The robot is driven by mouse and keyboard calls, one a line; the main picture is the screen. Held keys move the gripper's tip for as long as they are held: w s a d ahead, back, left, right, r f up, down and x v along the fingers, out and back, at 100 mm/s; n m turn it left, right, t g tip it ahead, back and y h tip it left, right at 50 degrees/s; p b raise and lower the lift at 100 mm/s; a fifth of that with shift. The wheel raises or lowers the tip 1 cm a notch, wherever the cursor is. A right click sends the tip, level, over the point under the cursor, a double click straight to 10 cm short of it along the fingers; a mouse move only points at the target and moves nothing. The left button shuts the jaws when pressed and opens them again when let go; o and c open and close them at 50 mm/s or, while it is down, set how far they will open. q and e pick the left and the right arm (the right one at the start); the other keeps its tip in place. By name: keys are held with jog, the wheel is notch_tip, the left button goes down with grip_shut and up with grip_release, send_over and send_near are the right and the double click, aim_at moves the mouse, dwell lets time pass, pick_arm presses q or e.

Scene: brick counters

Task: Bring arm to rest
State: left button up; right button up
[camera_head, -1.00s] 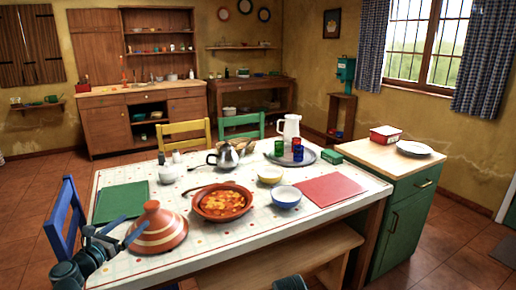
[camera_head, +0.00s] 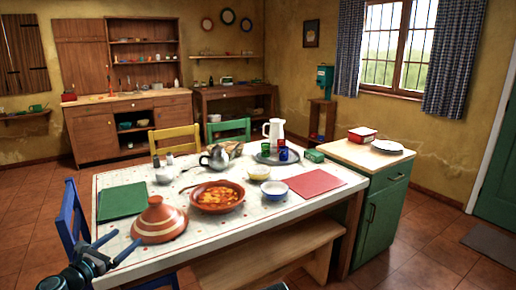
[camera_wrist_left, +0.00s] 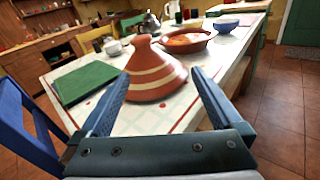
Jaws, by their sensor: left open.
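My left gripper (camera_head: 108,252) is at the lower left in the head view, near the table's front left corner. Its jaws are open and empty. In the left wrist view its two fingers (camera_wrist_left: 160,105) stand wide apart, with the striped clay tagine lid (camera_wrist_left: 154,70) beyond them on the table. The same lid (camera_head: 159,222) sits upright on the table in the head view, to the right of the gripper and apart from it.
The table (camera_head: 240,237) holds a dish of stew (camera_head: 217,196), a blue bowl (camera_head: 274,192), a green mat (camera_head: 121,201) and a red mat (camera_head: 314,183). A blue chair (camera_head: 72,217) stands close to the left gripper. A bench (camera_head: 270,255) runs along the front. Floor is free at right.

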pick_arm(q)
jog(key=s+d+f+m+g+h+p, duration=0.15)
jog(key=d+m+g+p, duration=0.35)
jog(key=d, duration=0.5)
jog(key=s+d+m+g+p, duration=0.3)
jog(key=d+m, duration=0.5)
jog(key=d, duration=0.1)
jog(key=s+d+f+m+g+h+p, duration=0.15)
jog(key=d+m+g+p, duration=0.35)
jog(key=d, duration=0.5)
jog(key=s+d+r+m+g+y+p, duration=0.2)
jog(key=s+m+y+p, duration=0.2)
jog(key=s+m, duration=0.3)
jog(key=s+d+r+m+g+y+p, duration=0.1)
jog(key=s+d+r+m+y+p, duration=0.1)
jog(key=s+m, duration=0.5)
jog(key=d+m+y+p, duration=0.1)
jog(key=m+y+p, duration=0.1)
jog(key=m+y, duration=0.1)
jog(key=shift+s+d+g+y, duration=0.2)
jog(key=shift+d+g+y, duration=0.05)
jog(key=shift+g+y, duration=0.15)
